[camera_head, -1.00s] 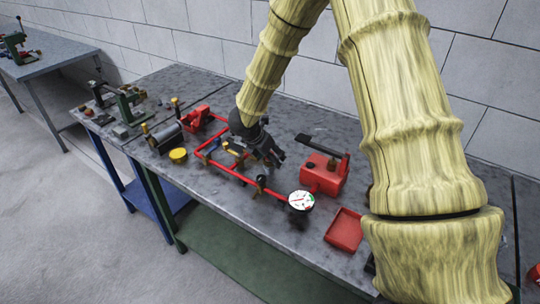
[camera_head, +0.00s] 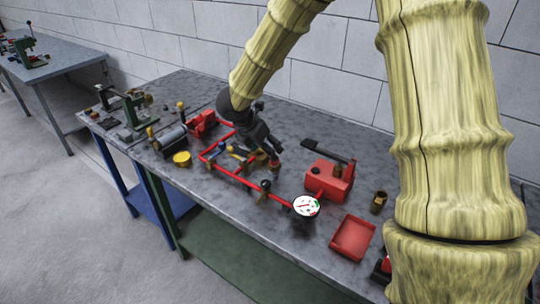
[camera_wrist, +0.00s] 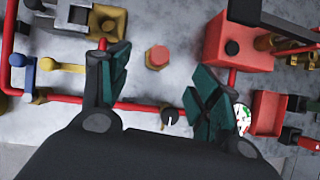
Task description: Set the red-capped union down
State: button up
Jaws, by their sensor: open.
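The red-capped union (camera_wrist: 157,57) shows in the wrist view as a red hexagonal cap on a brass-coloured body, seen from above on the grey bench top. It lies between my two fingers with clear gaps on both sides, and neither finger touches it. In the head view the union (camera_head: 274,165) appears as a small reddish piece just below my fingertips, partly hidden by them. My gripper (camera_head: 268,152) is open, tilted down over the bench behind the red pipe; its spread dark green fingers also show in the wrist view (camera_wrist: 152,88).
The red pipe frame (camera_head: 238,178) with a white-faced gauge (camera_head: 305,206) runs along the front. A red pump box (camera_head: 328,180) stands to the right, with a red tray (camera_head: 352,238) and a brass fitting (camera_head: 378,202) beyond. Bare bench (camera_head: 310,130) lies behind.

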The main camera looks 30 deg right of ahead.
jog(key=shift+v, duration=1.4)
